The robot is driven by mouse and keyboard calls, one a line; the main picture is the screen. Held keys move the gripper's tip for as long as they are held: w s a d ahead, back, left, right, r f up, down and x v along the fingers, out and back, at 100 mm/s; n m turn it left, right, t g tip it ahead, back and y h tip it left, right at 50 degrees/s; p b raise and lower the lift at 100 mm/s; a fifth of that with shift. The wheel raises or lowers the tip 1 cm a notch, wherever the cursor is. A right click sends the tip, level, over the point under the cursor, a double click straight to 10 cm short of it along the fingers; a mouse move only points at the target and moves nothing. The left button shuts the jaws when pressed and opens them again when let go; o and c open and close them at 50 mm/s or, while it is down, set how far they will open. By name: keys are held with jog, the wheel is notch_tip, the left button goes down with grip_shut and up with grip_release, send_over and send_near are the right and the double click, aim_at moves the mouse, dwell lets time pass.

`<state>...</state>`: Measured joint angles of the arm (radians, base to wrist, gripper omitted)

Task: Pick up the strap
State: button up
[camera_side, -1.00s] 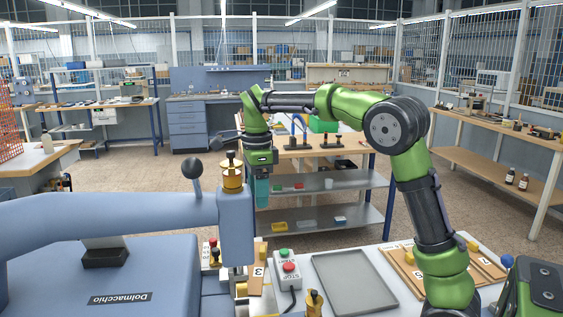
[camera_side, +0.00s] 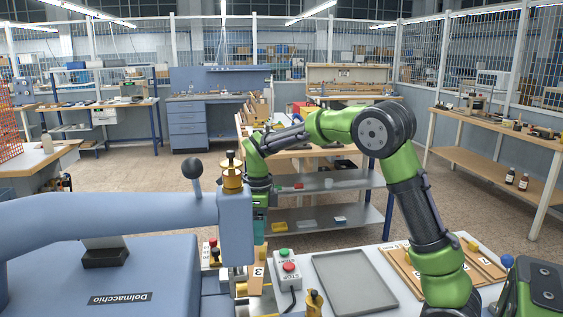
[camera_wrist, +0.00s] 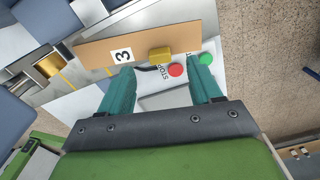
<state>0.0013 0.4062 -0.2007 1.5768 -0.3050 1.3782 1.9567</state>
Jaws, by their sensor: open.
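A flat tan strip (camera_wrist: 190,40) with a white "3" label and a yellow block (camera_wrist: 160,54) on it lies across the top of the wrist view. The strip also shows in the side view (camera_side: 257,262), beside the press. I cannot tell whether this strip is the strap; no other strap is clear. My gripper (camera_wrist: 163,73) has two teal fingers, wide apart and with nothing between them. The strip and yellow block appear beyond the fingertips. In the side view my gripper (camera_side: 260,228) hangs above the strip, partly hidden by the press head.
A blue press (camera_side: 236,225) stands close left of my gripper. A control box (camera_side: 288,268) with green and red buttons sits to the right. Beyond it are an empty grey tray (camera_side: 352,284) and tan boards with yellow blocks (camera_side: 408,279). Shelves (camera_side: 330,217) stand behind.

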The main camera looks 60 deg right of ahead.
aim_at(256, 270)
notch_tip(256, 270, down, 5)
jog(key=shift+f, duration=0.1)
jog(key=shift+c, duration=0.5)
grip_shut()
jog(key=shift+r, duration=0.2)
